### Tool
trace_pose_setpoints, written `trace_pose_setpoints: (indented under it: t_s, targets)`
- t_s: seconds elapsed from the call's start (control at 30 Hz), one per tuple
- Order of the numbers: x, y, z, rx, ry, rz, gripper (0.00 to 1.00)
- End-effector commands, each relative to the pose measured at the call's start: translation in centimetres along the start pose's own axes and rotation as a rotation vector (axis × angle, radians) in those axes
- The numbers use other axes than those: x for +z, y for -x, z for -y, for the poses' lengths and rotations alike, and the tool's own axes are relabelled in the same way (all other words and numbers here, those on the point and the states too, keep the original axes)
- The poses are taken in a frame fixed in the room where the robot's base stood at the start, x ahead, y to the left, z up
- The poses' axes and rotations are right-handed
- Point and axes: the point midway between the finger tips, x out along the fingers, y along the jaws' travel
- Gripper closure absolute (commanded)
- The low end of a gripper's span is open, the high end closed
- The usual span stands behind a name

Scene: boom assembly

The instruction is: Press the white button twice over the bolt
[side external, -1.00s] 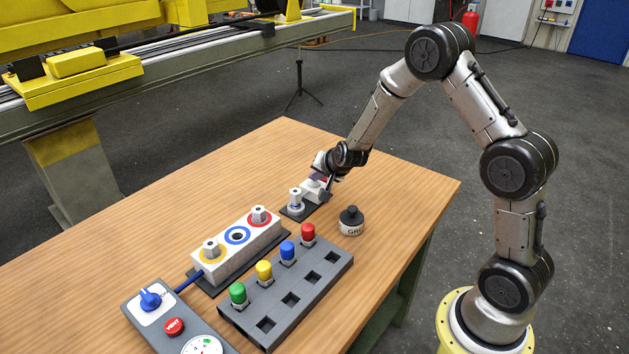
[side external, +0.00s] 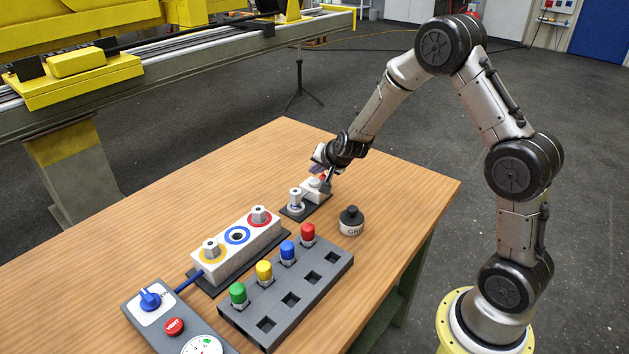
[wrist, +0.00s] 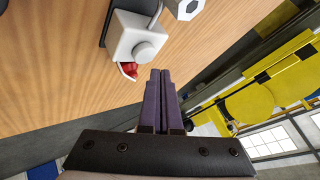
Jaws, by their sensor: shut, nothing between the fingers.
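The bolt (side external: 296,196) stands upright on a dark plate in the side view, and its grey hex end (wrist: 187,8) shows at the top edge of the wrist view. Beside it is a white housing (side external: 313,189) with a round white button (wrist: 145,50) facing my wrist camera. A red part (wrist: 128,69) shows at the housing's edge. My gripper (wrist: 160,74) is shut and empty, its dark purple fingers together. In the wrist view the fingertips appear just beside the button. In the side view my gripper partly hides the housing; I cannot tell whether it touches.
A white block (side external: 225,258) with coloured rings stands to the left. A dark rack (side external: 270,312) with several coloured caps is in front. A black-topped jar (side external: 351,221) stands to the right of the bolt. A control box (side external: 150,322) is at the front left.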

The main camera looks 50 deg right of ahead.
Motion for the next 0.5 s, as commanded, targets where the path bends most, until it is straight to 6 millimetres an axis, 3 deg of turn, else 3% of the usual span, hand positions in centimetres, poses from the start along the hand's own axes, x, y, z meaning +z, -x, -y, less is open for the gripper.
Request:
trace_pose_setpoints:
  t_s: [0.5]
  targets:
    - [-2.2, 3.0, 2.2, -0.002, -0.002, 0.000, 1.00]
